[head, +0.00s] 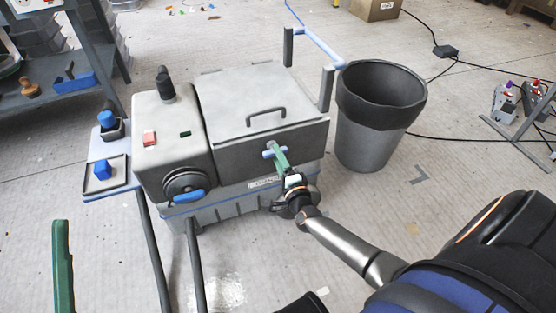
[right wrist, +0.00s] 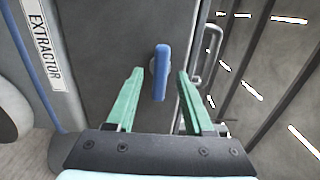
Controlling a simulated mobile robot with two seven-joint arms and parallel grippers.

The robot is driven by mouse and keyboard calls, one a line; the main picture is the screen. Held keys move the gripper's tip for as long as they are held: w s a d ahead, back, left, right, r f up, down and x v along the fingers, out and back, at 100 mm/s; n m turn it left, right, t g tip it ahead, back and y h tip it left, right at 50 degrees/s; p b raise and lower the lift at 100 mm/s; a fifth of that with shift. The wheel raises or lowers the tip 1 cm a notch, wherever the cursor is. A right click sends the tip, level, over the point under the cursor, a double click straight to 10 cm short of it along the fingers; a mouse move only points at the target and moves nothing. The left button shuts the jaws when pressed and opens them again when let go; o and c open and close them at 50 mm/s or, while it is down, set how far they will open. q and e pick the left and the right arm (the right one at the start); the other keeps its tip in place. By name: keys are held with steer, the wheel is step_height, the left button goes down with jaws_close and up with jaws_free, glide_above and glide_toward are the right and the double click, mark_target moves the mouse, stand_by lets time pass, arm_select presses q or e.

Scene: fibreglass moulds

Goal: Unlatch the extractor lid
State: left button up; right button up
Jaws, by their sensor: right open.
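The extractor is a grey box with a light lid (head: 255,98) that lies closed and has a dark bar handle (head: 265,117). The blue latch (head: 267,154) is on its dark front face, below the lid edge. My right gripper (head: 278,157) is at the latch. In the right wrist view the latch (right wrist: 160,72) stands between the tips of my open green fingers (right wrist: 158,75), with a gap on each side.
A dark bin (head: 375,140) stands right of the extractor, near a blue push bar (head: 316,45). A side shelf (head: 113,178) with blue pieces is at the left. Cables cross the floor at right. The floor in front is mostly clear.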

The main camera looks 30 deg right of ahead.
steer(key=shift+w, duration=0.1)
jaws_close()
stand_by(0.4)
